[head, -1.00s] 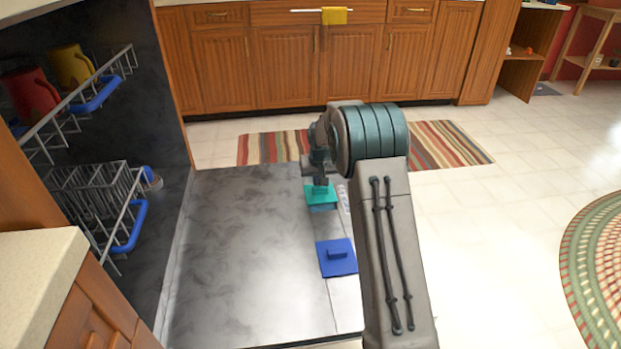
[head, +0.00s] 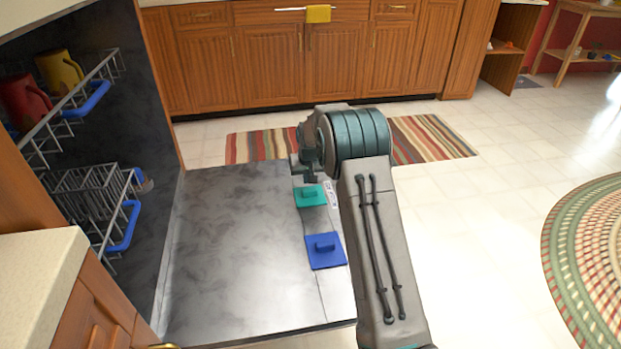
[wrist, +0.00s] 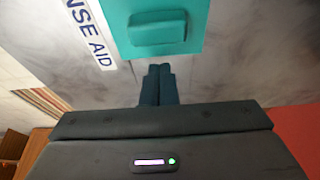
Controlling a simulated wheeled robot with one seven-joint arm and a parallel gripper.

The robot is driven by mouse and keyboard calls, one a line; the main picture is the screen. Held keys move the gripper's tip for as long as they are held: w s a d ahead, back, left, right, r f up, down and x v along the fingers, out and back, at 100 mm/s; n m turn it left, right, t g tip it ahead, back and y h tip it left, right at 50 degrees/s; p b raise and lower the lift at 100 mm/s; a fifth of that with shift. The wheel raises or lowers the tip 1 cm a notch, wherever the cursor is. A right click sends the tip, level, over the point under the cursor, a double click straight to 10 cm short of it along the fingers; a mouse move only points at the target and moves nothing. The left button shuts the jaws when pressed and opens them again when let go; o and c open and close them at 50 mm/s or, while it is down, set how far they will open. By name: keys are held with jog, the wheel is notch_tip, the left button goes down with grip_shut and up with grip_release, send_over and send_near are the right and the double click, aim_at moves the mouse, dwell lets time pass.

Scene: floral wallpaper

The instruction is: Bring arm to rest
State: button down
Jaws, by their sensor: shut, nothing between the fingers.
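My gripper (wrist: 160,72) is shut and empty in the wrist view, its two dark fingers side by side.
A blue lid (head: 326,251) lies on the door nearer to me. At left are the dishwasher racks (head: 100,205) with a red mug (head: 22,98) and a yellow mug (head: 60,70). Wooden cabinets (head: 270,68) stand behind a striped rug (head: 430,137).

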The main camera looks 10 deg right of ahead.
jog(key=r, duration=0.2)
jog(key=r+p, duration=0.1)
jog(key=shift+w+a+r, duration=0.1)
jog(key=shift+w+a, duration=0.15)
jog(key=shift+w, duration=0.05)
jog(key=s+r+p, duration=0.8)
jog(key=s+r, duration=0.2)
jog(key=r, duration=0.6)
jog(key=s+r+p, duration=0.7)
jog(key=s+r, duration=0.3)
jog(key=r, duration=0.5)
jog(key=s+r+p, duration=0.6)
jog(key=s, duration=0.6)
jog(key=s+r+g+p, duration=0.1)
jog(key=s+r+p, duration=0.5)
jog(key=s, duration=0.7)
jog(key=shift+d+r+p, duration=0.3)
jog(key=shift+r+p, duration=0.1)
jog(key=shift+p, duration=0.3)
jog(key=shift+w, duration=0.1)
